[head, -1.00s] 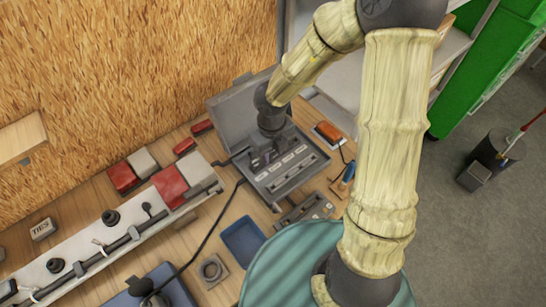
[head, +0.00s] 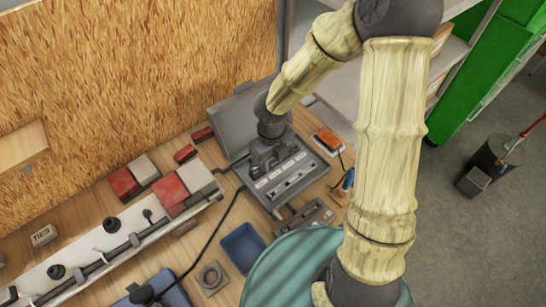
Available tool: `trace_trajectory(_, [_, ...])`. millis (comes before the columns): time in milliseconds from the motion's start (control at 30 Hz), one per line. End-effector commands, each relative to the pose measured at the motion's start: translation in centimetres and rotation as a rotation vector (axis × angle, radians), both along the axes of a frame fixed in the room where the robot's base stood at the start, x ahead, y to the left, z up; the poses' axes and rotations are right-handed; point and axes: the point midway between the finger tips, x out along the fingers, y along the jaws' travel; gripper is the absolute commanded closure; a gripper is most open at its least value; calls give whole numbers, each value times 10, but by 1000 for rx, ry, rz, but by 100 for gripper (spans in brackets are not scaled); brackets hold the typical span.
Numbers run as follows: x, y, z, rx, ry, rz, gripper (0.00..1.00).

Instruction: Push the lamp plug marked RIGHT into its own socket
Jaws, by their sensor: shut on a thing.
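A grey open case (head: 309,178) stands on the wooden bench, with a row of pale labels and slots along its top face. My gripper (head: 265,163) points down over the back left part of this case. It is shut on a small dark thing, likely a lamp plug, which the fingers almost wholly hide. I cannot read its mark or tell whether it touches a socket. A black cable (head: 207,237) runs from the case's left side down toward the lower left.
The case's raised lid (head: 232,125) stands behind my gripper. Red and grey blocks (head: 172,193) and a white rail (head: 90,262) lie to the left. A blue tray (head: 243,246) and a grey ring block (head: 211,278) sit in front. An orange device (head: 327,139) lies right.

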Motion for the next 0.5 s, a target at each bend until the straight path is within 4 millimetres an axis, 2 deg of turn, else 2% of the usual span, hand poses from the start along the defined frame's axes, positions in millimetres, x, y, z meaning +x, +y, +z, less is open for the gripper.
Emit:
trace_trajectory(167, [5, -2, -2, 1, 1, -1, 77])
trace_trajectory(500, [31, -16, -15, 2, 1, -1, 77])
